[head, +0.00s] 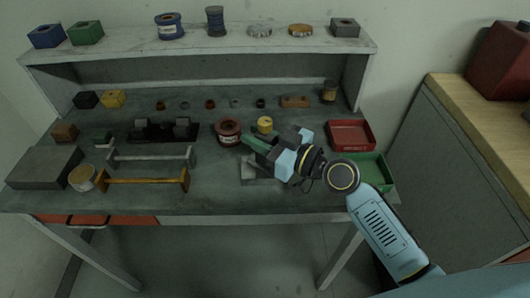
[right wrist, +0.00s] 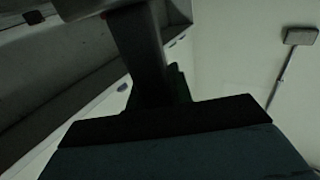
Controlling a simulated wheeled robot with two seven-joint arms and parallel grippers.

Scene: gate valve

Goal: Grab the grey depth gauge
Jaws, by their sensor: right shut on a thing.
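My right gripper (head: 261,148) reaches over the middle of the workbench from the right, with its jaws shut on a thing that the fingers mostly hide. I take this to be the grey depth gauge, but its outline is unclear. A grey flat-sided piece (head: 262,180) shows just under the gripper; I cannot tell whether it touches the bench. In the right wrist view, a dark finger (right wrist: 145,55) stands up from the wide dark gripper front, and little of the held thing can be made out. My left gripper is not in view.
The workbench (head: 215,192) holds a red-brown spool (head: 228,131) and yellow cylinder (head: 265,124) close to the gripper. A red tray (head: 350,134) and green tray (head: 374,170) lie at the right. A grey bar stand (head: 150,160) and yellow one (head: 143,181) stand left.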

